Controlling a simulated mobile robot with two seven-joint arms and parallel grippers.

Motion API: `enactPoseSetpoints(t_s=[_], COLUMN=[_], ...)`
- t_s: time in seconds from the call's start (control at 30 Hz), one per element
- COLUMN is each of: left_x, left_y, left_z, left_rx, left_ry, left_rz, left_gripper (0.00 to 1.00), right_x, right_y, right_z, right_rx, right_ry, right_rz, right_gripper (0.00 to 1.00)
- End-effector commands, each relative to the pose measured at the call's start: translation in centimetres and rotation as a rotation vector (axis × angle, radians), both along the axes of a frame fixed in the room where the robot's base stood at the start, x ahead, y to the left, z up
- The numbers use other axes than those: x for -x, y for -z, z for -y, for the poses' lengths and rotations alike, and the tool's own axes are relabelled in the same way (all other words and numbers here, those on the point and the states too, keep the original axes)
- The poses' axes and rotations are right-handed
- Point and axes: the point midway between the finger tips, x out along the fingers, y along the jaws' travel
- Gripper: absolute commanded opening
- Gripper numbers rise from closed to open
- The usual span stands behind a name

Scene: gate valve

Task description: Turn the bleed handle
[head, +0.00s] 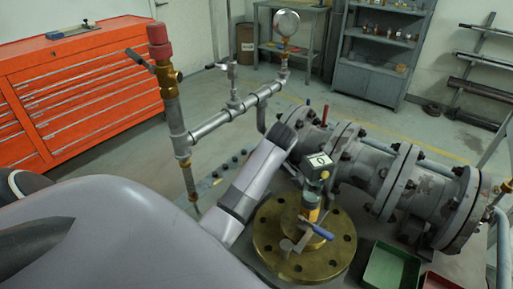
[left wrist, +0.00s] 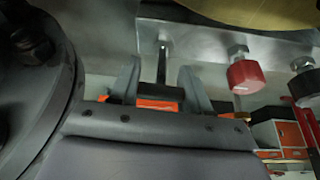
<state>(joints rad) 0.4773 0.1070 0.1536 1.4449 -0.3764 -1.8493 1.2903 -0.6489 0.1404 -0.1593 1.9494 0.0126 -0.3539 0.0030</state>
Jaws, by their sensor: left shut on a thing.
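My left gripper (left wrist: 161,78) shows in the left wrist view with a finger on each side of a dark handle (left wrist: 165,93). It is shut on this handle, which hangs on a short dark stem from a grey metal plate (left wrist: 205,43). It appears to be the bleed handle, but its label or shape cannot be made out. In the head view my left arm reaches in from the lower left to beside the grey flanged valve (head: 345,160). Its fingers and the held handle are hidden there. My right gripper is not in view.
A brass flange (head: 268,238) with a blue-handled lever (head: 318,231) lies close to my arm. Upright piping with a red cap (head: 157,33) and a gauge (head: 286,22) stands behind. A green tray (head: 391,268) is at lower right.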

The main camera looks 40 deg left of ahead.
Motion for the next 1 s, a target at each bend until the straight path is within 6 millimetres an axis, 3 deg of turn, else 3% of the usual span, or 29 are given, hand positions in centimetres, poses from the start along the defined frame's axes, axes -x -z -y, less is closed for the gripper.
enactPoseSetpoints(t_s=[0.27, 0.3, 0.33, 0.37, 0.73, 1.0], left_x=[-0.2, -0.2, -0.2, -0.2, -0.2, -0.2], left_y=[-0.6, -0.6, -0.6, -0.5, -0.8, -5.1], left_z=[-0.5, -0.5, -0.5, -0.4, 0.1, 1.7], left_rx=[-0.014, -0.014, -0.013, -0.012, -0.006, -0.007], left_ry=[-0.004, -0.004, -0.003, -0.003, 0.001, 0.000], left_rz=[0.014, 0.014, 0.014, 0.014, 0.007, 0.012], left_gripper=[0.16, 0.60, 0.70, 0.72, 0.72, 0.72], right_x=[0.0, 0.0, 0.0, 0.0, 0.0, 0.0], right_y=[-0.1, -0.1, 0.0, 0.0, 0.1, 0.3], right_z=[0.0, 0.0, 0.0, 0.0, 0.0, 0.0], right_rx=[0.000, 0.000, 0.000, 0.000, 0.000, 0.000], right_ry=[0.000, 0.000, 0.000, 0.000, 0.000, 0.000], right_rz=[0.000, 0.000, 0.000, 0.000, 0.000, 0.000], right_gripper=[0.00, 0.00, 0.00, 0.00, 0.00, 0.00])
